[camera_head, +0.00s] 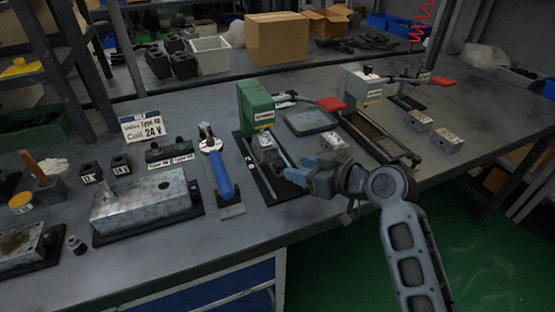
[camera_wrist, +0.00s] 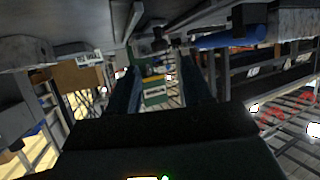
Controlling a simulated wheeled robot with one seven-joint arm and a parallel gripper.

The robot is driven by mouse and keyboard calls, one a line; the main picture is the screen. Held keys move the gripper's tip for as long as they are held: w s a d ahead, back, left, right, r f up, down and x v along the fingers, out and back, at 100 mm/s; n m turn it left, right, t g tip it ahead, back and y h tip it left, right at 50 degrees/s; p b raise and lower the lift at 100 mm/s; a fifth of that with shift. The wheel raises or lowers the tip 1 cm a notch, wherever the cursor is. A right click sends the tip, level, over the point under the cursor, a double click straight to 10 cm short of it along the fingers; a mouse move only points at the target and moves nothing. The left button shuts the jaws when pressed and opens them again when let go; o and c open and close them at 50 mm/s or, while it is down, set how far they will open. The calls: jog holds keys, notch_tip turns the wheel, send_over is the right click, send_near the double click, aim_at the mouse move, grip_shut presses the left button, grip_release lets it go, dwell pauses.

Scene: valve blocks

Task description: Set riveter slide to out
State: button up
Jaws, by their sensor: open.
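A green riveter (camera_head: 257,107) with a white label stands on the bench near the middle of the head view. Its slide (camera_head: 262,172) is a dark base with rails running toward the front edge, and a small metal block (camera_head: 265,146) sits on it near the green body. My gripper (camera_head: 296,169) is open, with blue fingers beside the front end of the slide. I cannot tell whether they touch it. The wrist view shows the two fingers apart (camera_wrist: 163,68), with no held object visible. The slide's exact position is hard to judge.
A blue-handled tool (camera_head: 220,174) and a large metal block (camera_head: 144,204) lie to the left. A flat grey tray (camera_head: 310,121) and a second press with a red handle (camera_head: 331,104) stand to the right. Small metal blocks (camera_head: 447,140) lie farther right.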

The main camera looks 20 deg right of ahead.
aim_at(280, 164)
jog(key=x, duration=0.7)
grip_shut()
dwell(0.4)
